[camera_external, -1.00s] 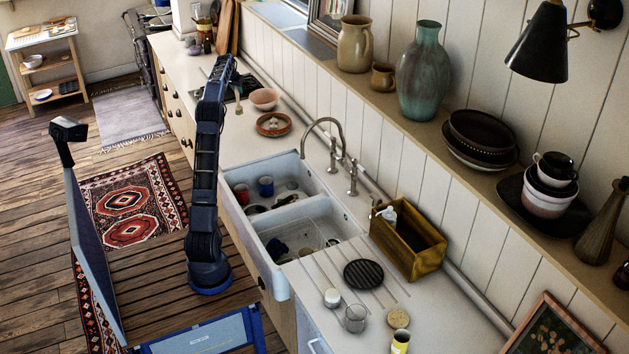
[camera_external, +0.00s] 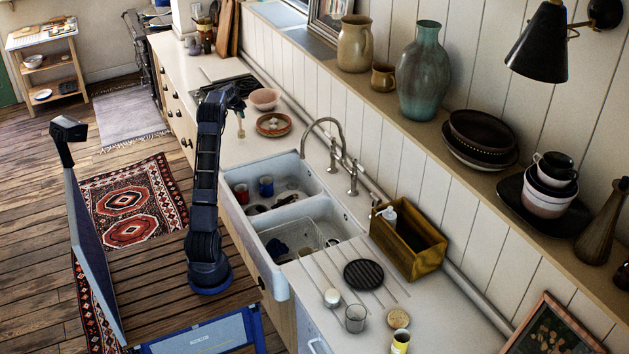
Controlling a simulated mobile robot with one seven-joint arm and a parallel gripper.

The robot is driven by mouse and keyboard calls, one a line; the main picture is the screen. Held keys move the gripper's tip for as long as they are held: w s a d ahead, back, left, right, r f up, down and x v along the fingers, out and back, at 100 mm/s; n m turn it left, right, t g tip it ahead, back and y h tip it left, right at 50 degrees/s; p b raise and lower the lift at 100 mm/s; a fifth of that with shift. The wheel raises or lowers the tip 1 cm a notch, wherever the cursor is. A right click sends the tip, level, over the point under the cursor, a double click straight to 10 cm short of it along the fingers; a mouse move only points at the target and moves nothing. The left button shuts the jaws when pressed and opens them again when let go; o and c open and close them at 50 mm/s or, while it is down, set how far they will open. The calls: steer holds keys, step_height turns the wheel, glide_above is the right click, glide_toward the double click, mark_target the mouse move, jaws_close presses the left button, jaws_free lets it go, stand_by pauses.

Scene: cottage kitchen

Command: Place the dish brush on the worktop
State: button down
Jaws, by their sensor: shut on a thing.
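My gripper (camera_external: 238,107) is at the end of my arm, over the worktop (camera_external: 233,152) between the sink and the dark hob. It is shut on the dish brush (camera_external: 241,127), a small, thin, pale piece of which shows hanging below the fingers. The brush points downward, with its lower end at or just above the worktop. I cannot tell whether it touches. The fingers and the upper part of the brush are small and partly hidden by my wrist.
A pink bowl (camera_external: 264,99) and a brown dish (camera_external: 273,124) stand just right of my gripper. The double sink (camera_external: 287,214) with mugs and dishes is nearer. A dark hob (camera_external: 221,88) lies behind. Bare worktop shows between the brush and the sink.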

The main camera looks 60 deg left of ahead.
mark_target(240, 120)
steer(key=shift+f, duration=2.05)
steer(key=c, duration=1.3)
jaws_free()
steer(key=shift+o, duration=0.2)
steer(key=v, duration=1.2)
steer(key=shift+r, duration=0.2)
steer(key=shift+w, duration=0.15)
